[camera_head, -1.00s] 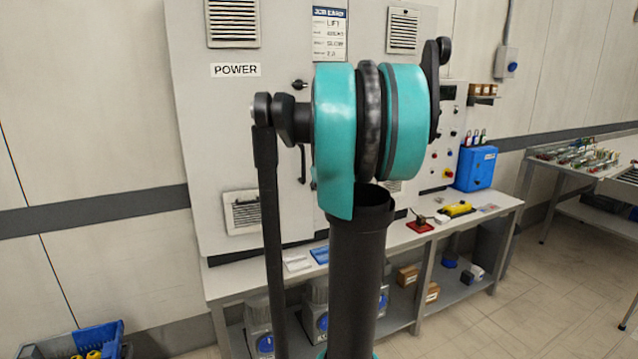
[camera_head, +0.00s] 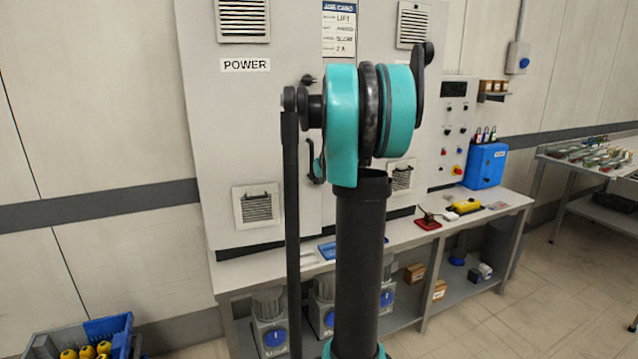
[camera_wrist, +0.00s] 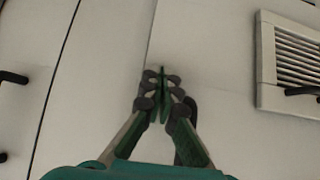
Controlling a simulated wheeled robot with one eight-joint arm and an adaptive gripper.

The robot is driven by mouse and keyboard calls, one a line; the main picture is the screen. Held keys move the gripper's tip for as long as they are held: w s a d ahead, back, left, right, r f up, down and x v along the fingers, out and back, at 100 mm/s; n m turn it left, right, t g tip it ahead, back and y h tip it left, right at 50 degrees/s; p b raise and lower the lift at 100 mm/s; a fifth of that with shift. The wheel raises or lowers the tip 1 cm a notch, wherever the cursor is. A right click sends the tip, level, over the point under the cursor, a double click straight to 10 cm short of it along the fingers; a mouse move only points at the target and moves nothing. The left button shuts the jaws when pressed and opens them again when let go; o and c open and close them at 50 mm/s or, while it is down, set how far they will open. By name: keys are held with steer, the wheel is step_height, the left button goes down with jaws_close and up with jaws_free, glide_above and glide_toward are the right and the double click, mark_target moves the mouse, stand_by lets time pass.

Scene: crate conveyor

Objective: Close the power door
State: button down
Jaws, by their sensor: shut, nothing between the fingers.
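The power door (camera_head: 225,130) is the pale left-hand panel of the grey cabinet, under the POWER label (camera_head: 245,65). It looks about flush with the cabinet front in the head view, though my arm hides part of its right side. In the wrist view my gripper (camera_wrist: 163,75) is shut and empty, with its fingertips together in front of a pale panel. A seam runs up from near the fingertips. I cannot tell whether they touch the panel. In the head view my arm hides most of the gripper.
A workbench (camera_head: 400,240) runs along the cabinet's foot, with a blue box (camera_head: 484,165) at its right. A blue bin (camera_head: 110,335) stands on the floor at lower left. A dark handle (camera_wrist: 12,77) and a vent (camera_wrist: 290,60) flank the gripper in the wrist view.

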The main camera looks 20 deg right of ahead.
steer(key=w, duration=0.5)
steer(key=shift+w+d+r, duration=0.2)
steer(key=shift+w+d, duration=0.1)
